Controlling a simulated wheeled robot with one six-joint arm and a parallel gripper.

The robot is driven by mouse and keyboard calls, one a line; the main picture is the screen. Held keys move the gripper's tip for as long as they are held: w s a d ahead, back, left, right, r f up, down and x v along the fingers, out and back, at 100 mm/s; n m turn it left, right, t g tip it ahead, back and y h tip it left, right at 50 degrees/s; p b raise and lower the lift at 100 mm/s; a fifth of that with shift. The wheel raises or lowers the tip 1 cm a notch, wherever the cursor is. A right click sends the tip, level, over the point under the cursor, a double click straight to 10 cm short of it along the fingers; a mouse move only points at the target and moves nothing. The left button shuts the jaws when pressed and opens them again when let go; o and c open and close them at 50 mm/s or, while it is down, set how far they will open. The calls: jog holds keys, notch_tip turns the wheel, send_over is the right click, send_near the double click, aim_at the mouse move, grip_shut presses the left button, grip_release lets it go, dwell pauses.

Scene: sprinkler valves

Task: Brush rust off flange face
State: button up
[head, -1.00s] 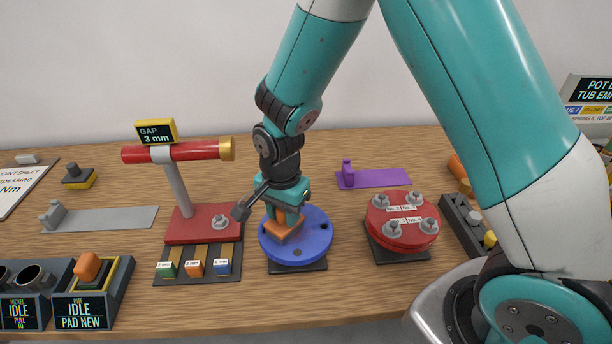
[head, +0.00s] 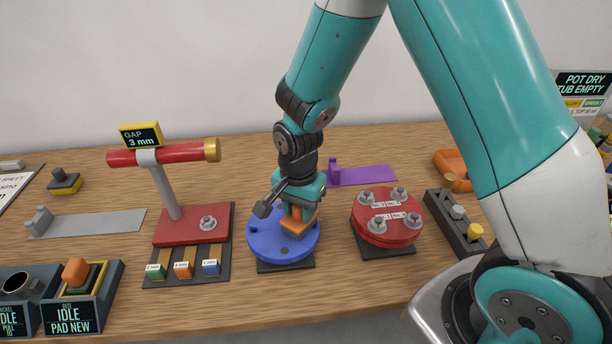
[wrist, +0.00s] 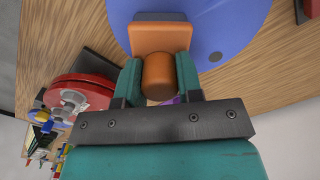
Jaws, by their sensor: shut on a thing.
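A round blue flange (head: 262,237) with dark holes lies on a dark square base on the bench. It also shows in the wrist view (wrist: 232,28), with one grey spot on its face; I cannot make out rust. My gripper (head: 300,204) points down over the flange's right part. It is shut on the rounded handle of an orange brush (head: 296,224). In the wrist view my gripper (wrist: 158,80) has a finger on each side of the brush handle (wrist: 159,75). The brush's flat block is at or just above the blue face; its underside is hidden.
A red flange (head: 375,228) with several bolts stands close on the right. A red gauge stand (head: 190,226) with a GAP 3 mm sign stands on the left. A purple plate (head: 368,176) lies behind. A dark holder (head: 455,228) is at the right.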

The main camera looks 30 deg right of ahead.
jog(key=shift+s+d+r+p, duration=0.1)
jog(key=shift+d+r+p, duration=0.05)
jog(key=shift+r+p, duration=0.3)
notch_tip(320, 180, up, 2)
jog(key=shift+p, duration=0.4)
jog(key=shift+r+p, duration=0.3)
jog(key=shift+p, duration=0.05)
jog(key=shift+r+p, duration=1.95)
jog(key=shift+r, duration=0.35)
